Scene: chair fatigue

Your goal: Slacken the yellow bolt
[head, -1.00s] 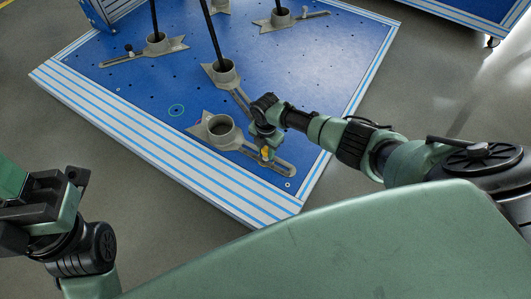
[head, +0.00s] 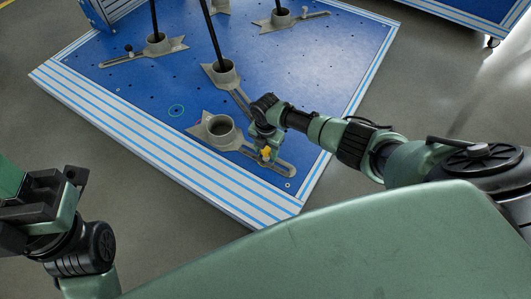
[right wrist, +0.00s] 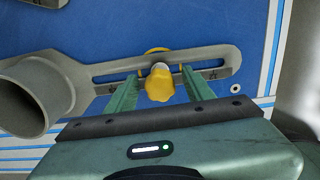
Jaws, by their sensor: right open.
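The yellow bolt (right wrist: 160,83) stands in the slot of a grey slotted clamp arm (right wrist: 222,62) joined to a round grey socket (right wrist: 22,98). In the head view the bolt (head: 266,152) is small and partly hidden by my right gripper (head: 264,150). In the right wrist view my right gripper (right wrist: 160,80) is open, with one green finger on each side of the bolt's knob and a visible gap on both sides. My left gripper (head: 60,200) is at the left edge of the head view, away from the platform; its finger gap is unclear.
The blue platform (head: 120,90) has striped edges and small holes. Other grey clamps with black poles stand farther back, one close behind the right gripper (head: 222,72). The front clamp's socket (head: 218,130) is empty. Grey floor surrounds the platform.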

